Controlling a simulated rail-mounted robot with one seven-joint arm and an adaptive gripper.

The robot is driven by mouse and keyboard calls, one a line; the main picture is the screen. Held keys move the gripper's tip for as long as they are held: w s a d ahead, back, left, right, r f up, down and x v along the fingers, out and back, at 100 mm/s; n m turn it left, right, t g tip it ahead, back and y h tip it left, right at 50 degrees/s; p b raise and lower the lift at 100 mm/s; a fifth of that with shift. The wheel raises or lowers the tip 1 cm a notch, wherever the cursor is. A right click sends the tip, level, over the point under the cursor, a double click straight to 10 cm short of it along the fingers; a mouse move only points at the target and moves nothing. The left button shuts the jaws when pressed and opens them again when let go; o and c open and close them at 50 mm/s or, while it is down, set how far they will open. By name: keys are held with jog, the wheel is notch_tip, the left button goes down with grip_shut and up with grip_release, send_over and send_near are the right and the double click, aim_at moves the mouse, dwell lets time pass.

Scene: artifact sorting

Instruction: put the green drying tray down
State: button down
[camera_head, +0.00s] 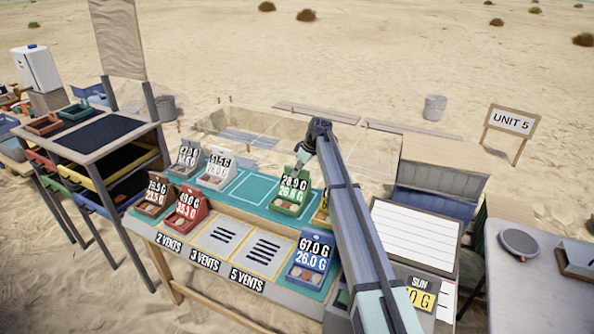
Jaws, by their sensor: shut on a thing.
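The green drying tray (276,204) is at the back row of the teal sorting board (248,212), right of an empty outlined space. It has an upright label with two gram readings and small round pieces inside. My gripper (302,162) reaches down to the top of its back panel and is shut on it. The fingertips are small and partly hidden by the label. I cannot tell whether the tray's underside touches the board or is slightly above it.
Grey (187,158) and white (215,172) trays stand left in the back row; a yellow tray (320,216) is partly behind my arm. Brown (153,201), red (187,207) and blue (308,262) trays stand in front. Two striped front spaces (265,250) are bare.

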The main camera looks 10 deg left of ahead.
jog(key=shift+f, duration=0.1)
jog(key=c, duration=1.1)
grip_release()
jog(key=shift+o, duration=0.2)
jog(key=b+v, duration=0.3)
jog(key=v, duration=0.9)
